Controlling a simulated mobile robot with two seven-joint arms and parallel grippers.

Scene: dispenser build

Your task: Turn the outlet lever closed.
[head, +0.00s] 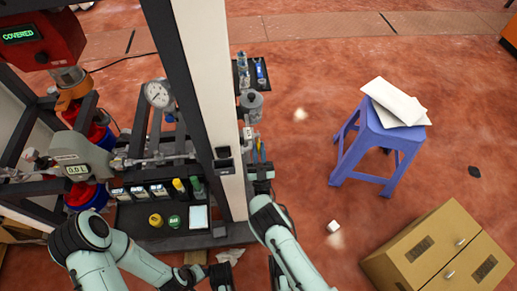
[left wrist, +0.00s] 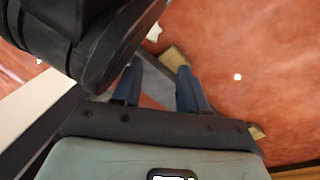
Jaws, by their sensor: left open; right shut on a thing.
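In the head view my left arm comes in at the lower left. The dispenser pipe (head: 165,157) runs across the frame beside a grey meter (head: 78,168) reading about 0.0 L. I cannot pick out the outlet lever or tell its position.
A white post (head: 205,75) stands between the arms. A black tray (head: 145,222) holds small jars and bottles. A red sign box (head: 40,38) reads COVERED.

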